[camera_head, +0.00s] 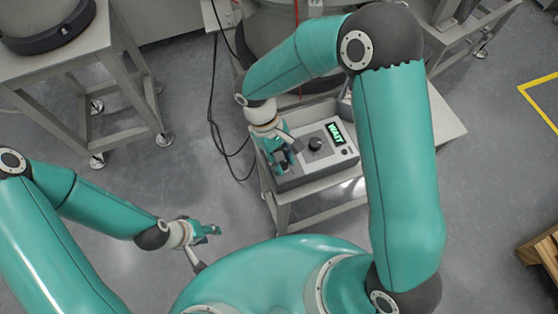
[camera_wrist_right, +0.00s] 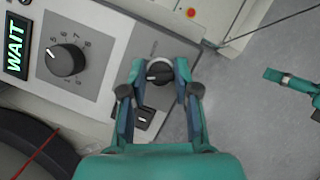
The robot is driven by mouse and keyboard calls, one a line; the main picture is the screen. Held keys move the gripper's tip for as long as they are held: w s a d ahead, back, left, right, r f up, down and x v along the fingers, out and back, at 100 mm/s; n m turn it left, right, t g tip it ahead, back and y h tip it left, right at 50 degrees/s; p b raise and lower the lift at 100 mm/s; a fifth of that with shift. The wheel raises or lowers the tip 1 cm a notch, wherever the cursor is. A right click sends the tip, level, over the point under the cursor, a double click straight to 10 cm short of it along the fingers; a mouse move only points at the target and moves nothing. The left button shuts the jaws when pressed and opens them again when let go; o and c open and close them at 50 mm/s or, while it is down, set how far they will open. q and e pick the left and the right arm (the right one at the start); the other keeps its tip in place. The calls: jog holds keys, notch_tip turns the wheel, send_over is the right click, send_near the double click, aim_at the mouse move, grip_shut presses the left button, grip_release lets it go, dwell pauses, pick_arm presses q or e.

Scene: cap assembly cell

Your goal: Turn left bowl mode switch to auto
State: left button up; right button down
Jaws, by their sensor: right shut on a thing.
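The grey control box (camera_head: 322,165) stands on a low metal stand. In the right wrist view a small round black mode switch (camera_wrist_right: 159,72) with a white mark on its knob sits on the box's panel. My right gripper (camera_wrist_right: 159,75) reaches down over it with one finger on each side and is shut on its knob. In the head view my right gripper (camera_head: 284,160) hides the switch. My left gripper (camera_head: 210,230) hangs in free air over the floor, apart from the box; its fingers are too small to judge.
The box carries a green WAIT display (camera_wrist_right: 15,46) and a larger black numbered dial (camera_wrist_right: 65,60). A small black rocker switch (camera_wrist_right: 144,117) lies beside the mode switch. Dark cables (camera_head: 213,115) run down to the floor. Another metal stand (camera_head: 75,65) is at left.

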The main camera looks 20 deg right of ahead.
jog(key=n, duration=0.2)
jog(key=n+t+h, duration=0.1)
jog(key=shift+w+a+n, duration=0.2)
jog(key=shift+w+n, duration=0.05)
jog(key=shift+n, duration=0.05)
jog(key=shift+b, duration=0.3)
jog(key=c, duration=0.8)
grip_release()
jog(key=shift+c, duration=0.2)
jog(key=shift+s, duration=0.15)
jog(key=v, duration=1.2)
